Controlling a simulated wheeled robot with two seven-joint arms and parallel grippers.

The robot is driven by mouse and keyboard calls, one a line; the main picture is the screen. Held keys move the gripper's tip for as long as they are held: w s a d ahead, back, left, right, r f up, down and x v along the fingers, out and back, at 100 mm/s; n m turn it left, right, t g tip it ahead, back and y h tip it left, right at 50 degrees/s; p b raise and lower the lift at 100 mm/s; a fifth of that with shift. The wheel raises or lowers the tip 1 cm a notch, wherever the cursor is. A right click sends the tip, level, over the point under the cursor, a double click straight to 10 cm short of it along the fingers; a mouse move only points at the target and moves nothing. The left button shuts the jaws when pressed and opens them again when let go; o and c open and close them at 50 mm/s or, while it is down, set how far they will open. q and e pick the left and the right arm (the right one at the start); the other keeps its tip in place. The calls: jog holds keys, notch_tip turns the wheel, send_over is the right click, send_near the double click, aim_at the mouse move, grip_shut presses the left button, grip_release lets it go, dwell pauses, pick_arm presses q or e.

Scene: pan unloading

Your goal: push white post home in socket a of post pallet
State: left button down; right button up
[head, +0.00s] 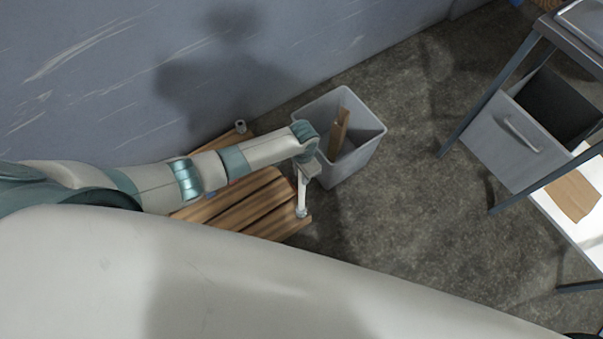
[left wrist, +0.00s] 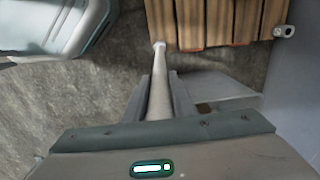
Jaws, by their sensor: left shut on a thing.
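The white post (head: 302,199) is held by my left gripper (head: 304,180) at the right end of the wooden post pallet (head: 262,217). My left gripper is shut around the post, which also shows between the fingers in the left wrist view (left wrist: 160,73). The post's far end meets or overlaps the pallet's corner; I cannot tell how deep it sits in a socket there. A small metal socket (head: 240,126) shows at the pallet's back corner, also in the left wrist view (left wrist: 285,32). No socket letters are readable. My right gripper is not in view.
A grey bin (head: 364,158) with brown cardboard (head: 339,131) stands close behind my left gripper. A blue-grey wall (head: 150,75) runs along the back. At the right stand a metal frame and a grey drawer (head: 513,143). The floor (head: 420,220) between is clear.

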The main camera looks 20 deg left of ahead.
pick_arm(q)
jog(key=shift+s+f, duration=0.1)
dwell(0.3)
jog(key=c, duration=1.4)
grip_release()
jog(key=shift+c, duration=0.2)
jog(key=shift+o, duration=0.2)
notch_tip(320, 180, up, 10)
jog(key=shift+r+p, duration=0.2)
jog(key=shift+p, duration=0.1)
notch_tip(320, 180, up, 6)
jog(key=shift+f, duration=0.2)
jog(key=shift+r, duration=0.8)
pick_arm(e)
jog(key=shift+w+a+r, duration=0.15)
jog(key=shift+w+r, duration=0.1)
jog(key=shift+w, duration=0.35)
